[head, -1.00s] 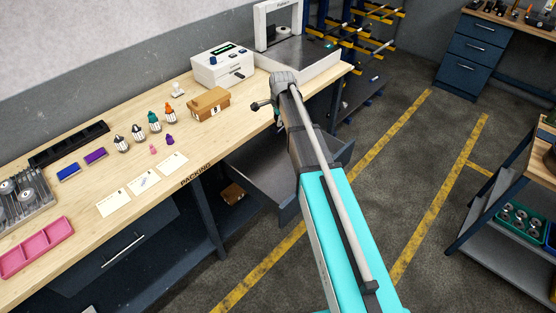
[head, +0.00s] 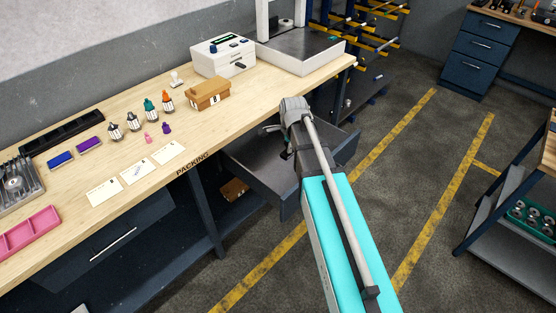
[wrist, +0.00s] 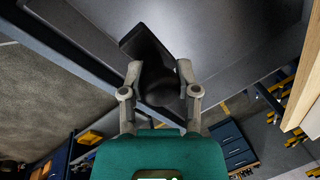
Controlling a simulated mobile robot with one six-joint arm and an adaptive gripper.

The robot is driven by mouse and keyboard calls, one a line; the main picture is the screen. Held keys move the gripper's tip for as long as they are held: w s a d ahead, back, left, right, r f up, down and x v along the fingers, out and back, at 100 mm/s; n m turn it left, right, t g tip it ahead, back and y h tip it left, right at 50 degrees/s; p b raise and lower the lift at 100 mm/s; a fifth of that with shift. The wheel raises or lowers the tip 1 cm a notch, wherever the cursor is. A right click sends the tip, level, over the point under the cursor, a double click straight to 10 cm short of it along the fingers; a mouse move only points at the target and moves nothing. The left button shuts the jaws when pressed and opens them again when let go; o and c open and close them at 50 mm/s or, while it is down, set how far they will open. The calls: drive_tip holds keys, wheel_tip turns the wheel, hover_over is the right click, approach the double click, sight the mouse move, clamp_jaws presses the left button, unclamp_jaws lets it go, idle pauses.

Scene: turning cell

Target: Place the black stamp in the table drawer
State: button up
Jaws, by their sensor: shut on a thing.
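The black stamp (wrist: 146,46) is between the two fingers of my gripper (wrist: 159,74) in the wrist view, and the gripper is shut on it. The stamp's dark block sticks out beyond the fingertips. The open table drawer (head: 258,163) is under the right part of the packing bench in the head view. Its grey floor (wrist: 222,42) is behind the stamp in the wrist view, and the drawer looks empty where visible. My gripper hangs over the drawer near its outer side. In the head view my arm mostly hides gripper and stamp. I cannot tell the stamp's height above the floor.
The packing bench (head: 217,125) overhangs the back of the drawer. A cardboard box (head: 208,95), a white device (head: 222,58), several small bottles and paper cards are on it. A second, shut drawer (head: 115,240) is at left.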

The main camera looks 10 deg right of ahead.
sight(290, 156)
drive_tip(key=s, duration=0.1)
drive_tip(key=s+f+b, duration=0.1)
drive_tip(key=s+f, duration=0.1)
drive_tip(key=shift+s+f, duration=0.25)
drive_tip(key=shift+s, duration=0.1)
drive_tip(key=shift+w+d+f+b, duration=0.15)
drive_tip(key=shift+w+f+b, duration=1.4)
drive_tip(key=shift+w, duration=0.65)
drive_tip(key=shift+w+d+f+b, duration=0.2)
drive_tip(key=shift+w+f+b, duration=1.35)
drive_tip(key=shift+w, duration=0.7)
drive_tip(key=shift+w+d+f+b, duration=0.15)
drive_tip(key=shift+w+f+b, duration=1.4)
drive_tip(key=shift+w, duration=0.65)
drive_tip(key=shift+r, duration=0.15)
drive_tip(key=shift+w+f+b, duration=0.5)
drive_tip(key=shift+f+b, duration=0.2)
drive_tip(key=shift+b, duration=0.1)
drive_tip(key=shift+s+f+b, duration=0.1)
drive_tip(key=shift+f+b, duration=1.2)
drive_tip(key=shift+f, duration=0.15)
